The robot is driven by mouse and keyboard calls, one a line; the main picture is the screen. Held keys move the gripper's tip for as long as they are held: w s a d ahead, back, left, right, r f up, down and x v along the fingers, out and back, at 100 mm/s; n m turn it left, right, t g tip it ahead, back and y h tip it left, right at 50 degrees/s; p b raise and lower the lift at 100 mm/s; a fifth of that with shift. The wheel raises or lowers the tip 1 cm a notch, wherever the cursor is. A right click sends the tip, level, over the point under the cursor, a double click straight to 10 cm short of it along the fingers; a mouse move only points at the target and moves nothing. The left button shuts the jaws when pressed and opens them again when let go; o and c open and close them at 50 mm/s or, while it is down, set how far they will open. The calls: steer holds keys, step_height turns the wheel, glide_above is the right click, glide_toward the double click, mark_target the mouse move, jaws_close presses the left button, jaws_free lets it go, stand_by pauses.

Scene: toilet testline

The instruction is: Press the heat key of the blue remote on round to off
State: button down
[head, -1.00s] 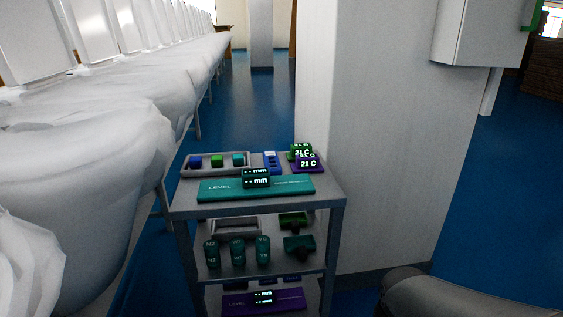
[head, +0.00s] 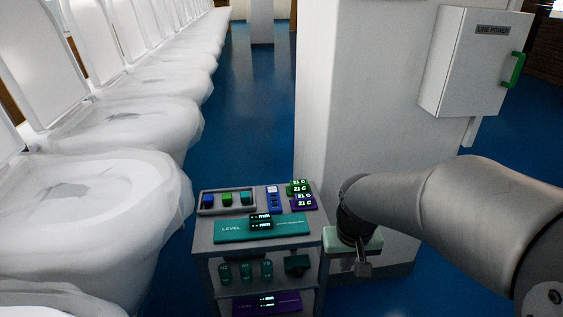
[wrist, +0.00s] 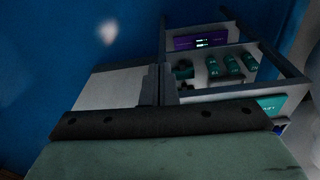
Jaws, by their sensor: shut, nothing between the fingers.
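The blue remote (head: 273,199) lies on the cart's top shelf, right of a tray and left of the small 21 C displays. It has pale marks on its face, too small to read, so I cannot make out the heat key. My gripper (head: 363,269) is shut and empty, hanging to the right of the cart, apart from the remote and lower than the top shelf. The wrist view shows the green gripper body (wrist: 165,158) with the cart beyond it. I cannot make out the remote there.
The grey cart (head: 203,242) holds a tray (head: 207,211) with coloured blocks, a teal LEVEL box (head: 232,231) and 21 C displays (head: 299,187). A pillar (head: 345,100) stands behind, with a LINE POWER box (head: 470,65). Wrapped toilets (head: 130,120) line the left.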

steer(key=w+a+f+t+y, duration=0.1)
steer(key=w+a, duration=0.3)
steer(key=w, duration=0.3)
steer(key=w+a+t+y, duration=0.1)
steer(key=w+a+y, duration=0.1)
steer(key=w+a, duration=0.45)
steer(key=w+a+f+t+y, duration=0.1)
steer(key=w+a, duration=0.2)
steer(key=w, duration=0.6)
steer(key=r+m+t+y, duration=0.1)
steer(key=t+y, duration=0.1)
steer(key=y, duration=0.1)
glide_above(275, 204)
steer(key=shift+s+d, duration=0.2)
steer(key=shift+d, duration=0.2)
steer(key=shift+f, duration=0.1)
steer(key=shift+f+b, duration=2.5)
steer(key=shift+f, duration=1.8)
steer(key=shift+f+b, duration=0.4)
